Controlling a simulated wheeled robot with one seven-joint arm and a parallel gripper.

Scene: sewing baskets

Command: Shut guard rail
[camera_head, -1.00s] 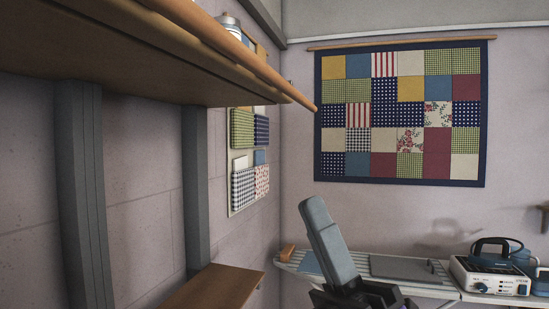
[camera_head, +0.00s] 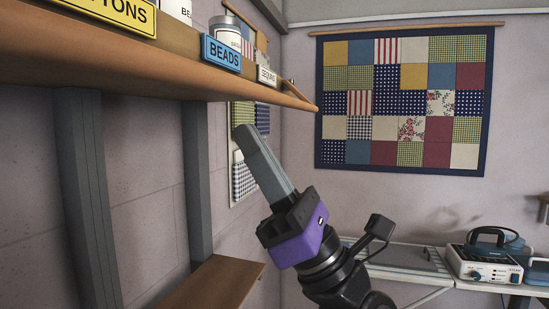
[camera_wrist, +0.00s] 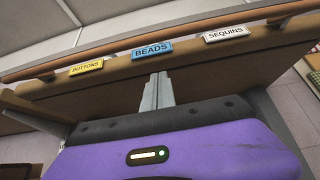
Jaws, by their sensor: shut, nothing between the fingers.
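The guard rail appears to be the long wooden bar (camera_head: 160,80) along the front of the shelf on the left. In the wrist view a wooden bar (camera_wrist: 110,52) runs above the label plates. I cannot tell how far the rail is swung. My gripper (camera_head: 243,130) is shut and empty, with a purple housing. It points up and left, and its tips are below the shelf in the picture. In the wrist view the fingertips (camera_wrist: 160,76) show just under the BEADS plate (camera_wrist: 152,51), in front of the shelf. Contact cannot be told.
The shelf bears a BUTTONS plate (camera_head: 115,8), a SEQUINS plate (camera_head: 267,76) and a jar (camera_head: 228,32). A lower wooden shelf (camera_head: 215,285) is at lower left. A patchwork quilt (camera_head: 402,100) hangs behind.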

